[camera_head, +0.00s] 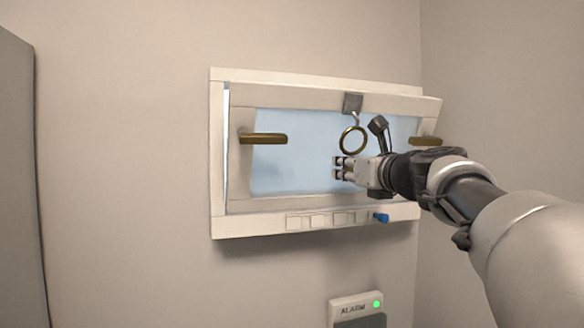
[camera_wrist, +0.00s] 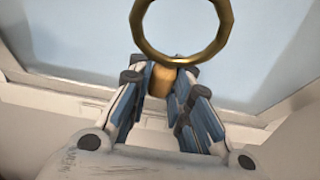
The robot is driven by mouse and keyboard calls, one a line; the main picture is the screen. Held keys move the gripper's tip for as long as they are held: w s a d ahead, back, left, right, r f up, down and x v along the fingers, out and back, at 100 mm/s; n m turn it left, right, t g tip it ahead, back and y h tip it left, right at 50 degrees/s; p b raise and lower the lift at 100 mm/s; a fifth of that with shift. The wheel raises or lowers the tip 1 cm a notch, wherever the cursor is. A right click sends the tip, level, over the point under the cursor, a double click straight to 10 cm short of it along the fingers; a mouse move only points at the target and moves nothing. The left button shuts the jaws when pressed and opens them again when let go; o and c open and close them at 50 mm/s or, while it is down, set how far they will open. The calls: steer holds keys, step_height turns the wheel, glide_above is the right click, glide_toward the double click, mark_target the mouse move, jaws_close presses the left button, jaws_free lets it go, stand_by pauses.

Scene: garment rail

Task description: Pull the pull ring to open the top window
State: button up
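The top window (camera_head: 300,155) is on the wall in the head view. Its sash is tilted, with the top edge leaning out from the white frame (camera_head: 216,170). The brass pull ring (camera_head: 343,134) hangs from a grey bracket (camera_head: 353,103) at the top middle of the sash. In the wrist view, the ring (camera_wrist: 143,42) shows above the fingertips. My gripper (camera_head: 340,168) is just below the ring in the head view. In the wrist view, my gripper (camera_wrist: 163,80) has a tan-gold piece under the ring (camera_wrist: 162,82) between its fingers, apparently touching both.
Brass handles stand at the left (camera_head: 264,139) and right (camera_head: 425,141) of the sash. An alarm box (camera_head: 355,308) is on the wall below. A grey panel (camera_head: 17,180) stands at far left.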

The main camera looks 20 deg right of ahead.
steer(key=o, duration=0.4)
steer(key=shift+s, duration=0.1)
steer(key=s, duration=0.7)
steer(key=shift+s+d, duration=0.1)
steer(key=shift+s, duration=0.05)
steer(key=shift+f, duration=0.1)
